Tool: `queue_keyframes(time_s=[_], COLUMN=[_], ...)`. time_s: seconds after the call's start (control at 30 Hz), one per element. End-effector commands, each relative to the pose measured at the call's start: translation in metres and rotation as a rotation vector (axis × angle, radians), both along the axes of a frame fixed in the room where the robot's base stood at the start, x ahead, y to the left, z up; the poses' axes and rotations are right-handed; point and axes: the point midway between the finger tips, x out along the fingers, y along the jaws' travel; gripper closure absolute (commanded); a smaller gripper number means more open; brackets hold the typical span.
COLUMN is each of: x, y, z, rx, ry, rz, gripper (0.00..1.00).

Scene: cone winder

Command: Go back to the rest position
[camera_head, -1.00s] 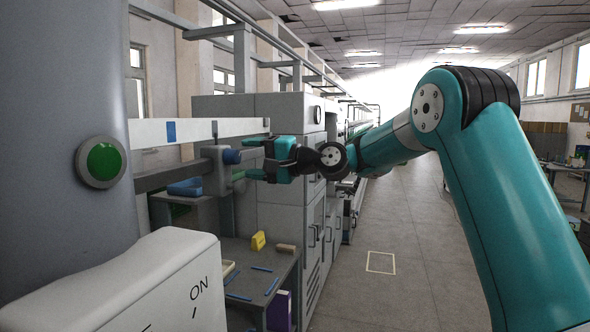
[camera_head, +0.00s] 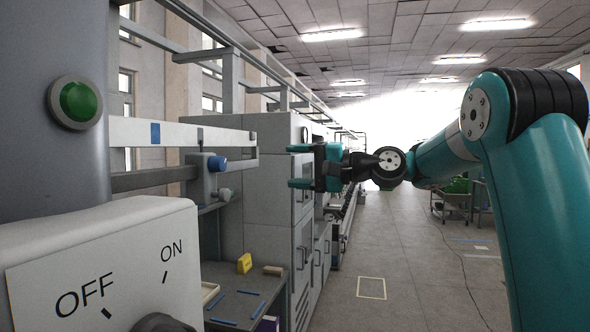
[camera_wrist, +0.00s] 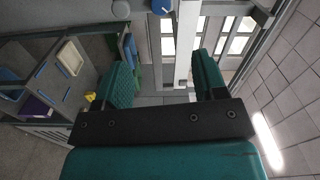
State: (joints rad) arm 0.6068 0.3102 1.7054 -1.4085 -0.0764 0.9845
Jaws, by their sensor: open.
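My gripper (camera_head: 302,168) is open and empty in the head view. It points left toward the machine, in front of the grey cabinets, with a gap to the winder's blue knob (camera_head: 217,163). In the wrist view my gripper's two teal fingers (camera_wrist: 165,84) stand wide apart with nothing between them. The blue knob also shows at the top of the wrist view (camera_wrist: 161,6). My teal arm reaches in from the right of the head view.
A grey shelf (camera_head: 236,279) below holds a yellow block (camera_head: 244,263), a tan block (camera_head: 273,270) and several blue strips. A green button (camera_head: 79,101) and an ON/OFF switch panel (camera_head: 105,265) stand close at left. The aisle floor (camera_head: 405,265) is clear.

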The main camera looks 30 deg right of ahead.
Motion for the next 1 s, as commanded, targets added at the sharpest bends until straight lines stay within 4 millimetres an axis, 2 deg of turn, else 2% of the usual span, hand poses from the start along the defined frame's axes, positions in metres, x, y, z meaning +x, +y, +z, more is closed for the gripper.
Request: queue_keyframes(time_s=[0.27,0.37,0.47,0.57,0.6,0.67,0.73,0.83,0.9,1.0], x=[0.0,-0.004,-0.018,-0.05,-0.067,-0.096,-0.135,-0.192,-0.229,-0.271], y=[0.004,0.025,0.069,0.12,0.138,0.161,0.18,0.193,0.194,0.187], z=[-0.002,-0.011,-0.035,-0.073,-0.089,-0.114,-0.142,-0.18,-0.202,-0.226], rx=[-0.009,-0.071,-0.213,-0.418,-0.507,-0.635,-0.778,-0.966,-1.076,-1.194], ry=[0.002,0.012,0.032,0.055,0.063,0.072,0.077,0.079,0.078,0.075], rz=[0.003,0.027,0.084,0.185,0.233,0.315,0.422,0.585,0.693,0.824], gripper=[0.35,0.35,0.35,0.35,0.35,0.35,0.35,0.35,0.35,0.35])
